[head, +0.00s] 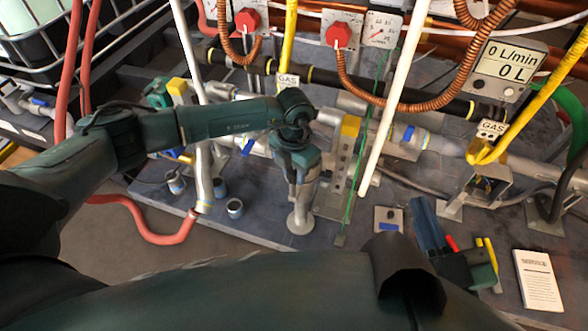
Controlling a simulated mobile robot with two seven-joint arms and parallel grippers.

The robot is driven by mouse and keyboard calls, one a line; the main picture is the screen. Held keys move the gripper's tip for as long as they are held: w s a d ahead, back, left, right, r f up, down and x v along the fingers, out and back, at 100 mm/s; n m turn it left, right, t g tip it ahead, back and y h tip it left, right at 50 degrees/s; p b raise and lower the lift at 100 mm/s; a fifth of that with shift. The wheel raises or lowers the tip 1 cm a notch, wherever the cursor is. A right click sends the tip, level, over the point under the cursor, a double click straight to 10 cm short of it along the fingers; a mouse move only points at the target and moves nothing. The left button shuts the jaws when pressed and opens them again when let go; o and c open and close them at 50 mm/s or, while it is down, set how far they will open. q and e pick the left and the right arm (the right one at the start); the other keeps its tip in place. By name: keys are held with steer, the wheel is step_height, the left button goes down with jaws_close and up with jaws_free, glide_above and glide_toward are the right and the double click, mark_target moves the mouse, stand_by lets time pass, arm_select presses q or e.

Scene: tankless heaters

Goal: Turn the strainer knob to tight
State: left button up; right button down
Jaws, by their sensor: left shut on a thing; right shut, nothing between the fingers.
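My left gripper (294,186) points down in the middle of the head view, among the pipes. It is shut on a small part that its own fingers and wrist mostly hide; from its place this looks like the strainer knob, whose turn and markings I cannot read. A round grey metal foot (300,222) shows just below the fingers. My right gripper is not clearly in view; dark parts of my own body fill the bottom of the view.
A yellow-topped bracket (346,150) stands close right of my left gripper. A white pipe (392,110) slants down beyond it. A red hose (150,228) curves at left. Coloured tools (470,262) and a white notice (538,280) lie at lower right.

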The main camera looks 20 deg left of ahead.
mark_target(294, 169)
arm_select(q)
steer(key=o, duration=1)
step_height(294, 169, up, 5)
steer(key=shift+f+p, duration=0.1)
steer(key=shift+p, duration=0.85)
step_height(294, 169, up, 8)
steer(key=shift+r+p, duration=0.2)
steer(key=shift+p, duration=0.9)
arm_select(e)
steer(key=shift+d+f+g+h, duration=0.15)
steer(key=shift+d+g+h, duration=0.35)
steer(key=shift+d+h, duration=0.1)
steer(key=shift+a+r, duration=0.1)
steer(key=shift+r, duration=0.1)
arm_select(q)
steer(key=shift+s, duration=0.1)
arm_select(e)
steer(key=shift+s, duration=0.15)
